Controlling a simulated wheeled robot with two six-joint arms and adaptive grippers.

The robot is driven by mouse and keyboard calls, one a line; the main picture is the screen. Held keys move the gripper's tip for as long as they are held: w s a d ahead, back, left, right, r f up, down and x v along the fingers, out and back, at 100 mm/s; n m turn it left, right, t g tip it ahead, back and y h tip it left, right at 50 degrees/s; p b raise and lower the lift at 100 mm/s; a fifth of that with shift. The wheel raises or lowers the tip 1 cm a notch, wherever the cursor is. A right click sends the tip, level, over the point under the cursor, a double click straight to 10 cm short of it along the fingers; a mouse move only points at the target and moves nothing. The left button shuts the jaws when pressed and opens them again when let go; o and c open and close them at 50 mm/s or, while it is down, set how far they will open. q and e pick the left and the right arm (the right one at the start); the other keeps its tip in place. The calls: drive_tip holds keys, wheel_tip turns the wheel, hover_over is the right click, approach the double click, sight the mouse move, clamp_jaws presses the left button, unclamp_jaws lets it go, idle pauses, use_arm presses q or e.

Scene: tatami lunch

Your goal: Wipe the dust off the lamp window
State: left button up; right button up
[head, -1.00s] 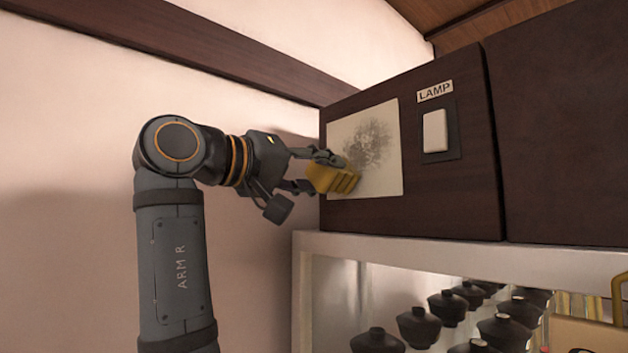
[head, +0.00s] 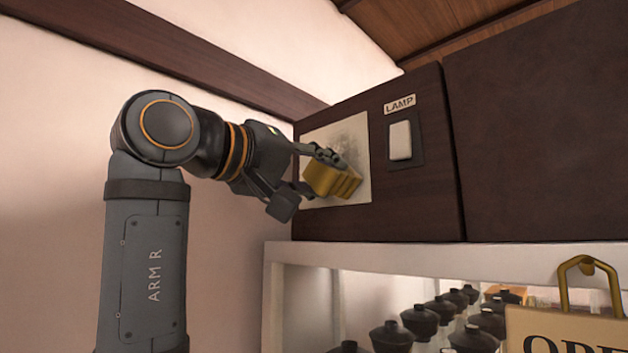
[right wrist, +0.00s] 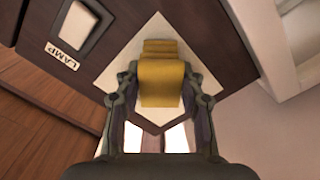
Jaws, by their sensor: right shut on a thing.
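The lamp window (head: 356,133) is a pale square panel on the dark cabinet, with a grey smudge of dust on its upper middle. My right gripper (head: 322,170) is shut on a folded yellow cloth (head: 335,182). The cloth is in front of the window's lower part and hides some of it; whether it touches the panel is hard to tell. In the right wrist view the cloth (right wrist: 161,75) sits between both fingers, with the pale window (right wrist: 205,82) behind it. My left gripper is not in view.
A white switch (head: 400,140) under a LAMP label (head: 399,104) is just right of the window. Below, a white-framed shelf (head: 400,254) holds several dark lidded bowls (head: 419,321). A sign (head: 570,332) hangs at lower right. Pale wall lies left.

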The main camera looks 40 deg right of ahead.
drive_tip(key=shift+s+f+b, duration=0.1)
drive_tip(key=shift+s+b, duration=0.25)
drive_tip(key=shift+s, duration=0.1)
drive_tip(key=shift+s+d+b, duration=0.1)
drive_tip(key=shift+s+b, duration=0.25)
drive_tip(key=shift+s, duration=0.55)
drive_tip(key=shift+s+r+p, duration=0.2)
drive_tip(key=shift+r+p, duration=0.25)
drive_tip(key=shift+r, duration=0.1)
drive_tip(key=shift+s+r+p, duration=0.15)
drive_tip(key=shift+r+p, duration=0.25)
drive_tip(key=shift+r, duration=0.1)
